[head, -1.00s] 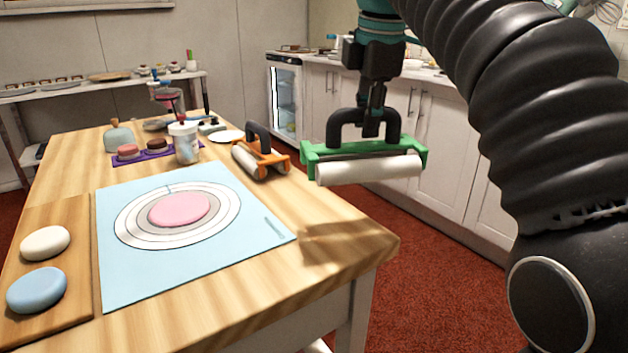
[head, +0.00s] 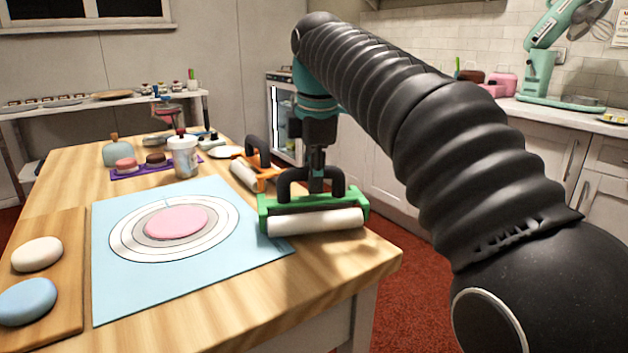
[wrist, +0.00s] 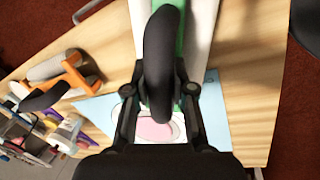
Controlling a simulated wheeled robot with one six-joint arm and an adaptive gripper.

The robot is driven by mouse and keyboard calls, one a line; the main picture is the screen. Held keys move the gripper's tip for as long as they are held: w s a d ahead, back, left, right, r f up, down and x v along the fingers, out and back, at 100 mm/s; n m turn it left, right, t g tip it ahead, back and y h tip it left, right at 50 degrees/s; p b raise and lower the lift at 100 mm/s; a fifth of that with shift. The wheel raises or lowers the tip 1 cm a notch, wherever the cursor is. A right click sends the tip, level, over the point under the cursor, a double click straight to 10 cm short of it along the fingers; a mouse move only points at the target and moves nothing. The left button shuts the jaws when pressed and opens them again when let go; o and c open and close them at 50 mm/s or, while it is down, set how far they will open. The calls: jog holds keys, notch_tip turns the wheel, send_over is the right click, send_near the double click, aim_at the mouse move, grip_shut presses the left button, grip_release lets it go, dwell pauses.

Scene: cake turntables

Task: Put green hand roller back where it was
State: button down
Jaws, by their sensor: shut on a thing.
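The green hand roller (head: 315,221) has a green frame, a white cylinder and a black arched handle. It is over the right part of the wooden table, close to the top. I cannot tell whether it touches the wood. My gripper (head: 317,188) is shut on its black handle from above. In the wrist view the handle (wrist: 163,60) sits between my gripper's fingers (wrist: 160,105), with the white cylinder (wrist: 200,30) beyond. An orange hand roller (head: 246,175) lies just behind and to the left of the green one, partly hidden by it.
A blue mat (head: 115,290) with a pink disc (head: 177,222) lies left of the roller. A wooden board (head: 70,320) with white and blue discs is at the left edge. A white jar (head: 184,160) stands behind the mat. The table's front right corner (head: 375,262) is clear.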

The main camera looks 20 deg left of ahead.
jog(key=shift+f, duration=0.6)
jog(key=c, duration=1)
grip_release()
jog(key=shift+f, duration=0.1)
jog(key=shift+s+d+r+p, duration=0.15)
jog(key=shift+s+r+p, duration=0.25)
jog(key=shift+r, duration=1.8)
jog(key=shift+s+d+r+p, duration=0.2)
jog(key=shift+s+r+p, duration=0.15)
jog(key=shift+r, duration=1.85)
jog(key=shift+s+d+r+p, duration=0.15)
jog(key=shift+s+r+p, duration=0.25)
jog(key=shift+r, duration=1.8)
jog(key=shift+w, duration=0.1)
